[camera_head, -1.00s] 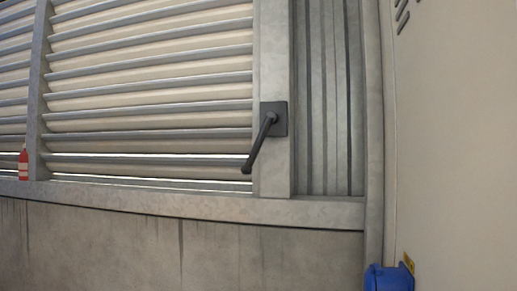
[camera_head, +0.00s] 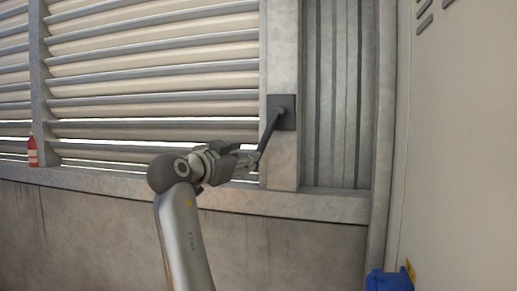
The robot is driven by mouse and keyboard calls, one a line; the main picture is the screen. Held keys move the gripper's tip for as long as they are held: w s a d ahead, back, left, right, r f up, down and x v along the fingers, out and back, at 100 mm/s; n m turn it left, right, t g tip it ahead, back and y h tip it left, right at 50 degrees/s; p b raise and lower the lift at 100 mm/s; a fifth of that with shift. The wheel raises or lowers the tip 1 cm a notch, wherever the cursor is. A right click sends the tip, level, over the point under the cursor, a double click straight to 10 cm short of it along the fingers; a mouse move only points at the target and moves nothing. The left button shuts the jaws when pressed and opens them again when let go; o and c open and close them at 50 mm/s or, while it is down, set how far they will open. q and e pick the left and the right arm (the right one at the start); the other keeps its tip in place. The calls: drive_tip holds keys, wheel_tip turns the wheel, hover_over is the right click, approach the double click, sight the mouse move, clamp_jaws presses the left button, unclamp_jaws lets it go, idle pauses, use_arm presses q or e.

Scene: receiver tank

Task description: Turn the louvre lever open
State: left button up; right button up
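The dark louvre lever (camera_head: 269,132) is mounted on a square dark plate (camera_head: 289,118) on the grey post right of the louvre slats (camera_head: 150,88). It slants down and to the left, and its lower end is partly hidden by my gripper. My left arm comes up from the bottom, left of centre, and its gripper (camera_head: 250,160) is at the lever's lower end. The fingers are small and overlap the lever, so I cannot tell whether they are closed on it. My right gripper is not in view.
A red bottle-like object (camera_head: 32,152) stands on the ledge at the far left. A grey concrete wall (camera_head: 90,230) lies below the louvre. A pale cabinet (camera_head: 460,150) fills the right side, with a blue object (camera_head: 389,281) at its foot.

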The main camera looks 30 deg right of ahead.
sight(266, 139)
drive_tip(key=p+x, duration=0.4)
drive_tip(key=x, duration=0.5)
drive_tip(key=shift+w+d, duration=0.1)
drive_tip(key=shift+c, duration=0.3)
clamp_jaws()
